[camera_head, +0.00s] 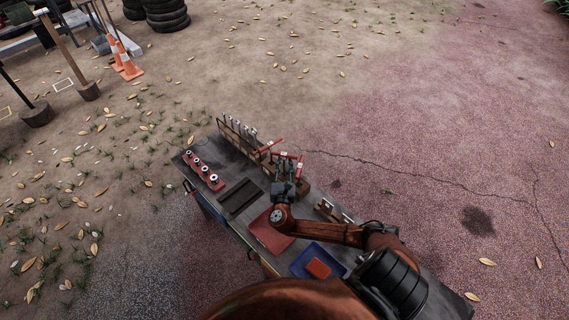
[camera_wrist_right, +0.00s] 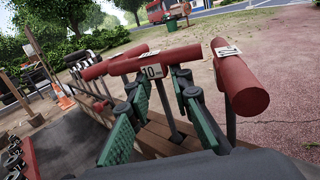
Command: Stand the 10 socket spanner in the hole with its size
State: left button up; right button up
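The 10 socket spanner (camera_wrist_right: 152,72) has a red T-handle with a white "10" label and a dark shaft. Its shaft runs down between my right gripper's green-padded fingers (camera_wrist_right: 160,128) and meets the brown wooden block (camera_wrist_right: 152,142); whether it sits in a hole is hidden. The fingers stand apart on either side of the shaft, with gaps visible. Another red-handled spanner (camera_wrist_right: 240,78) stands close at the right, and one more red handle (camera_wrist_right: 100,68) shows behind on the left. In the head view my right gripper (camera_head: 286,178) is over the block. My left gripper is out of view.
Metal parts (camera_head: 333,210) lie right of my gripper.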

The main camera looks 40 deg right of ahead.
jog(key=shift+o, duration=0.5)
jog(key=v, duration=1.2)
